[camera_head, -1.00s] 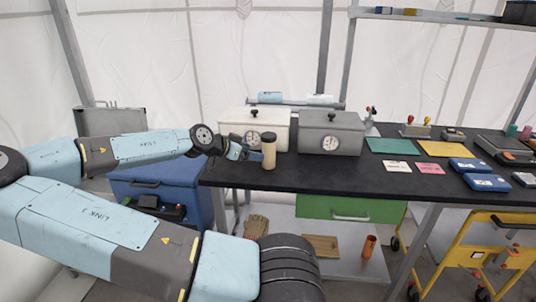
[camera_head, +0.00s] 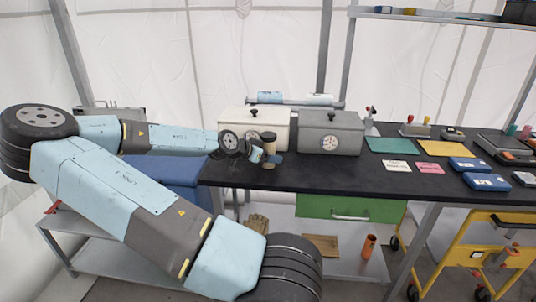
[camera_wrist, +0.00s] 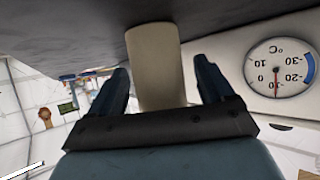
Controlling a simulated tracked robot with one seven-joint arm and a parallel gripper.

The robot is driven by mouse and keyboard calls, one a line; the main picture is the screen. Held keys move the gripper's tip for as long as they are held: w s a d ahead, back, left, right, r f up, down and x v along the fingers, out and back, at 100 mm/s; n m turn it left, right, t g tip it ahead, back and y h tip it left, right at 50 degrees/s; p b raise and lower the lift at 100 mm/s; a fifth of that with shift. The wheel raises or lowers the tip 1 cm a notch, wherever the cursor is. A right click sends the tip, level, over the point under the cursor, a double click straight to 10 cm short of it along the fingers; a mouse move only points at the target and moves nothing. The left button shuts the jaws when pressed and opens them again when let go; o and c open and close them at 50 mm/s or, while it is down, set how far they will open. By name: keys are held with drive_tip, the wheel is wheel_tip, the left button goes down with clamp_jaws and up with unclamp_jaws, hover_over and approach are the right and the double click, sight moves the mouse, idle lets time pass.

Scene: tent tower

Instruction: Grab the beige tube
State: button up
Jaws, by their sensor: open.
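My gripper (camera_head: 264,158) is at the tube, low near the table top. In the wrist view the tube (camera_wrist: 157,65) stands between the two open blue fingers of my gripper (camera_wrist: 165,85). The tube's lower part is partly hidden by my gripper in the head view.
A white box (camera_head: 240,124) with a dial stands close behind the tube; its dial (camera_wrist: 279,68) shows in the wrist view. A grey box (camera_head: 331,137) is to the right. The black table (camera_head: 340,177) is clear in front. A blue chest (camera_head: 175,170) is left.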

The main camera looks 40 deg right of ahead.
sight(268, 146)
drive_tip(key=shift+d, duration=0.1)
drive_tip(key=c, duration=1.1)
drive_tip(key=shift+r, duration=0.3)
wheel_tip(268, 146, up, 2)
drive_tip(key=shift+r, duration=0.25)
drive_tip(key=s+a+r, duration=0.2)
drive_tip(key=s+r, duration=0.1)
drive_tip(key=s+a+r, duration=0.3)
drive_tip(key=s, duration=0.1)
drive_tip(key=s+a+r, duration=0.3)
drive_tip(key=s, duration=0.1)
drive_tip(key=shift+s+r, duration=0.2)
drive_tip(key=shift+r, duration=0.2)
